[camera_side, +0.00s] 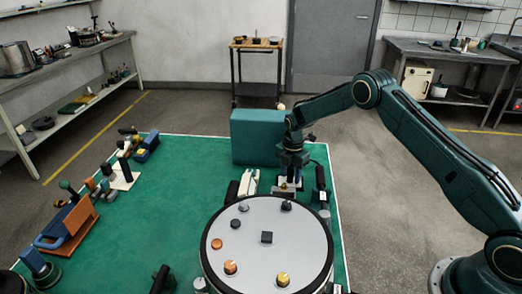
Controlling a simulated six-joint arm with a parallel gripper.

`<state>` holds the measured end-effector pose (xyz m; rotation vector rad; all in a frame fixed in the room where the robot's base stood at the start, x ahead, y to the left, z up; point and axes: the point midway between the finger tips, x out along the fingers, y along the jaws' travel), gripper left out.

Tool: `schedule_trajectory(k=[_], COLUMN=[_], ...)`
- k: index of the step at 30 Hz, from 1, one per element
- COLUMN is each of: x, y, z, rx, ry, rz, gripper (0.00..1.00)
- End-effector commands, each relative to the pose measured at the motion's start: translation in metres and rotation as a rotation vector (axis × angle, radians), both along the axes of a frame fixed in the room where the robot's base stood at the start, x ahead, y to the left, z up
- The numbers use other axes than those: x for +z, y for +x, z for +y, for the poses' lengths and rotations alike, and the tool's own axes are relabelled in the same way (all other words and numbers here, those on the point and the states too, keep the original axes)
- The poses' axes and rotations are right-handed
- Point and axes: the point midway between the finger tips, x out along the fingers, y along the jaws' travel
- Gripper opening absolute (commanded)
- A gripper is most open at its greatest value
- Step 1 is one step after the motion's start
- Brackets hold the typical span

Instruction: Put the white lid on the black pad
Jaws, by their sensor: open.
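A small black square pad (266,237) sits near the middle of a round, light grey top (292,236) with a dark rim. My gripper (290,178) points down behind this round top and is open. Just below it is a small pale piece (284,188) with a yellowish spot; it may be the white lid, but it is too small to be sure. I cannot tell whether the fingers are around it or above it. Nothing lies on the black pad.
Several small knobs and discs share the round top, including an orange disc (216,244) and a yellow knob (283,279). A white block (248,182) lies left of my gripper. A teal box (257,137) stands behind. The green mat (150,215) is clear at centre left.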

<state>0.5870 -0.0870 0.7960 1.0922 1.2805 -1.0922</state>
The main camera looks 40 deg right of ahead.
Motion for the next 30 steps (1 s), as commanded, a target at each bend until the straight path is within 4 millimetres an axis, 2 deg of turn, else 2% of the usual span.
schedule_trajectory(k=[8,21,30], x=[0.026,0.096,0.119], y=[0.001,0.001,0.000], z=[0.000,0.000,0.000], rx=[0.000,0.000,0.000], ry=[-0.001,-0.001,0.000], rz=[-0.003,-0.003,0.000], gripper=[0.44,0.44,0.44])
